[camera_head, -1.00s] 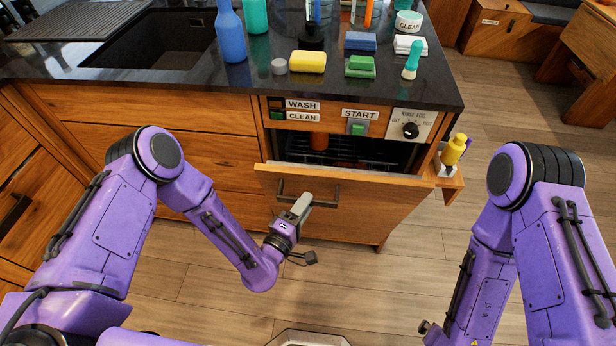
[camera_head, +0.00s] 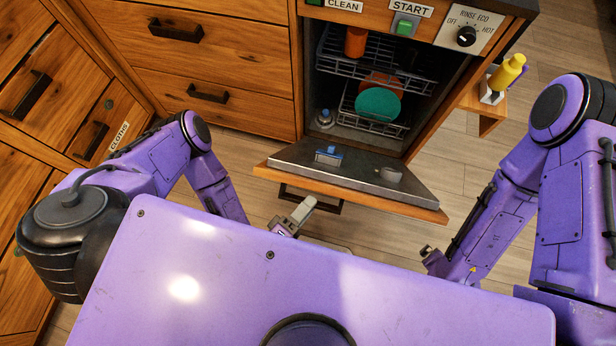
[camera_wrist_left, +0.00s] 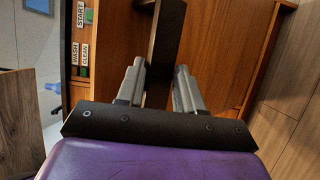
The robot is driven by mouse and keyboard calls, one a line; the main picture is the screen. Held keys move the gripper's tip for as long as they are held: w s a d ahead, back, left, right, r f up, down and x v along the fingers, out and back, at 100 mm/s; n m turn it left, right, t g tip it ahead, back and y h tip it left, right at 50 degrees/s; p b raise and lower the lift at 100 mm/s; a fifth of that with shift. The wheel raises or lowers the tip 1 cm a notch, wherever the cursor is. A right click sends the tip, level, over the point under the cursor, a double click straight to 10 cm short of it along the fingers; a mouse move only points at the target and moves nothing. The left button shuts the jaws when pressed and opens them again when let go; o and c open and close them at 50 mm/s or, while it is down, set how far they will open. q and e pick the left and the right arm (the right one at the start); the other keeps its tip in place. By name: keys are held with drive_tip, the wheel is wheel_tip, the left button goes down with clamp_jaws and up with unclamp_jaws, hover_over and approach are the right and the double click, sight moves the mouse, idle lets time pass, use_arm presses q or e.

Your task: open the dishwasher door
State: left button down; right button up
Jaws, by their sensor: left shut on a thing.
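The dishwasher door (camera_head: 300,160) is hinged open and leans far out and down, with its dark inner panel facing up in the head view. Its black bar handle (camera_head: 331,208) is on the outer face, partly hidden under the door's front edge. My left gripper (camera_head: 304,207) is at the handle. In the left wrist view its two grey fingers (camera_wrist_left: 160,70) stand on either side of the dark handle bar (camera_wrist_left: 166,38), shut on it, with the wooden door front (camera_wrist_left: 215,45) behind. My right gripper (camera_head: 430,255) is low on the right, away from the door; its fingers are unclear.
Inside the dishwasher are racks (camera_head: 335,55) with an orange cup (camera_head: 355,42) and a teal plate (camera_head: 378,104). Wooden drawers (camera_head: 215,60) lie left. Floor beyond the shelf is clear.

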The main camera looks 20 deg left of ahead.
use_arm(q)
drive_tip(key=shift+w+a+f, duration=0.3)
drive_tip(key=shift+w, duration=0.05)
drive_tip(key=c, duration=1.1)
unclamp_jaws()
drive_tip(key=o, duration=0.4)
drive_tip(key=shift+w+d, duration=0.1)
drive_tip(key=shift+w, duration=0.05)
drive_tip(key=shift+w+f, duration=0.15)
drive_tip(key=shift+s, duration=0.25)
drive_tip(key=v, duration=1)
drive_tip(key=shift+s, duration=0.2)
